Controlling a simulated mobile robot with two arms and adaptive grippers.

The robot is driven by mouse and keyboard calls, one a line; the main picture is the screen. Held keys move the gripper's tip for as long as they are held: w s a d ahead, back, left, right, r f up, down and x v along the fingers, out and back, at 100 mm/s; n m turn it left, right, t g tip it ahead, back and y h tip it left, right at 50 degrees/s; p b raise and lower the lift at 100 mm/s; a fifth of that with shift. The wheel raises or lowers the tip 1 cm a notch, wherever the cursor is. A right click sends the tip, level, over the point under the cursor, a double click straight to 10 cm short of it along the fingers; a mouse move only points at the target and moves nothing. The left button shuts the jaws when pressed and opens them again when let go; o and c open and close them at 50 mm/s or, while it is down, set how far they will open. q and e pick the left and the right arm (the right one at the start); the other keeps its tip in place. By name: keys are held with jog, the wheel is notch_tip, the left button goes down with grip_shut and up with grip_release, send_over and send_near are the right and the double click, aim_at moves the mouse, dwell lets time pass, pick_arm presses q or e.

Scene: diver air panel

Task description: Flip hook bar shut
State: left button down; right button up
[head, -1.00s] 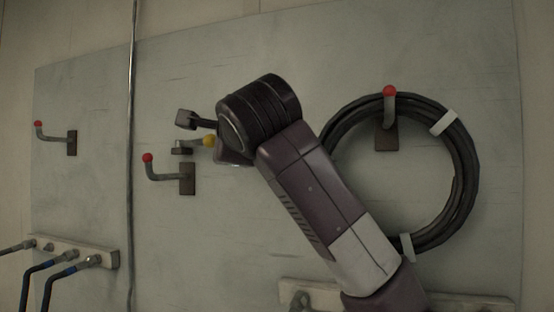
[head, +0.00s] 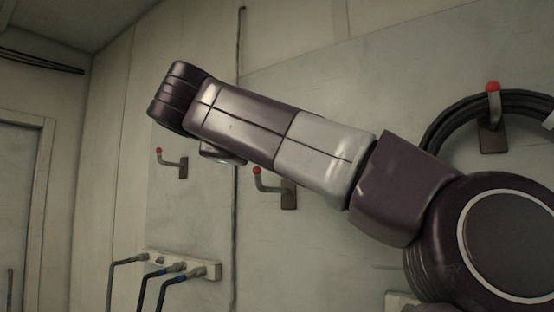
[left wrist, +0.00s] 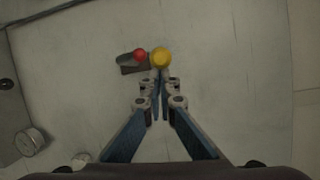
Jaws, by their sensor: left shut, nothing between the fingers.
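In the left wrist view, a yellow ball knob (left wrist: 161,57) sits just beyond my left gripper (left wrist: 160,74), whose fingers are shut and empty. I cannot tell whether the fingertips touch the knob. A red-tipped hook (left wrist: 139,55) on a dark plate is just left of the knob; the bar behind the knob is hidden. In the head view, red-tipped hooks show at the left (head: 159,151), below my arm (head: 257,171), and at the right (head: 492,88). My arm crosses the picture there; no fingers or yellow knob show. My right gripper is not in view.
A black hose coil (head: 445,115) hangs on the right hook. A pale manifold (head: 205,268) with several hoses is at lower left. A thin vertical pipe (head: 236,225) runs down the panel.

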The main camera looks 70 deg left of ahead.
pick_arm(q)
jog(key=shift+s+a+r, duration=0.15)
jog(key=shift+s+a, duration=0.5)
jog(key=shift+s, duration=0.2)
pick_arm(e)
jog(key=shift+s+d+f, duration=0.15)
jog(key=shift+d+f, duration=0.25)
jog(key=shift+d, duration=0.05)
